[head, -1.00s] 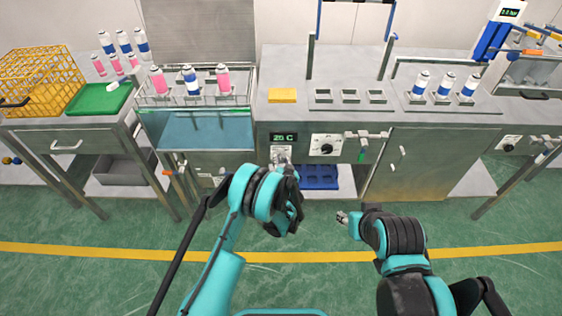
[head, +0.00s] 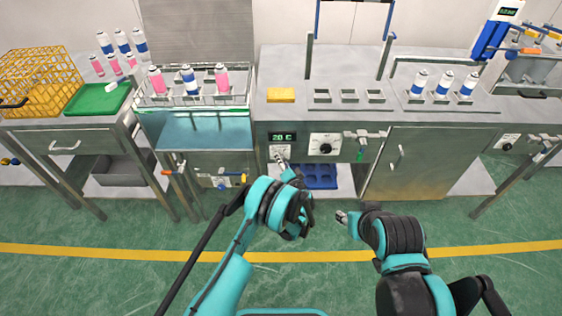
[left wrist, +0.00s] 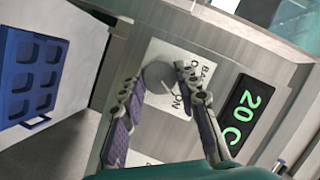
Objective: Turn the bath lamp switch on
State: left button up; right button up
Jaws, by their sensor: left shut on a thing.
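The bath lamp switch is a round grey knob (left wrist: 158,76) on a white plate (left wrist: 180,60) with dark lettering, part of which reads "ON". In the left wrist view my left gripper (left wrist: 158,82) has one finger on each side of the knob and is shut on it. In the head view the left gripper (head: 279,156) reaches the cabinet front under the green display (head: 283,137) and hides most of the switch. The display also shows in the left wrist view (left wrist: 243,114). My right gripper (head: 342,217) hangs away from the cabinet; its finger opening is too small to judge.
A dial (head: 324,144) and a tap (head: 365,136) sit right of the switch. A blue tray (head: 320,176) lies on the low shelf below. A water bath (head: 208,131) with a can rack is to the left. The floor in front is clear.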

dwell(0.4)
pick_arm(q)
jog(key=o, duration=1.2)
